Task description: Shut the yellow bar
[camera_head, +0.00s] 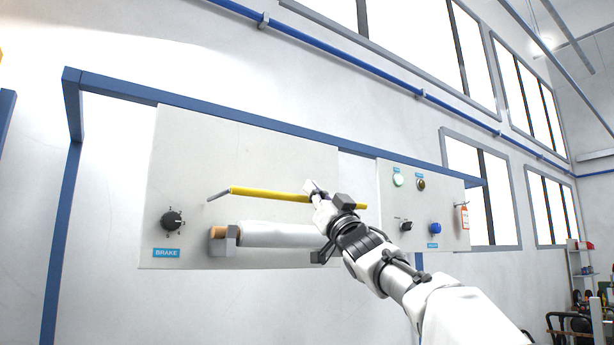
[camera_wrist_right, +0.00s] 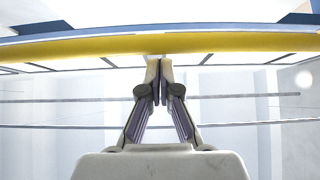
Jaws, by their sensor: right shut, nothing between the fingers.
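The yellow bar (camera_head: 268,194) runs nearly level across the pale left panel, above a white roll (camera_head: 280,234). A thin grey end sticks out at its left. My right gripper (camera_head: 314,188) is at the bar, right of its middle, and hides a part of it. In the right wrist view the bar (camera_wrist_right: 90,50) crosses the top of the picture. The shut, empty fingertips (camera_wrist_right: 160,66) are right at its lower edge; I cannot tell whether they touch it. My left gripper is not in view.
The left panel (camera_head: 190,150) carries a black dial (camera_head: 172,221) and a BRAKE label. A second panel at right has a green light (camera_head: 398,180), a blue knob (camera_head: 435,229) and a red tag (camera_head: 465,218). A blue frame (camera_head: 75,150) surrounds them.

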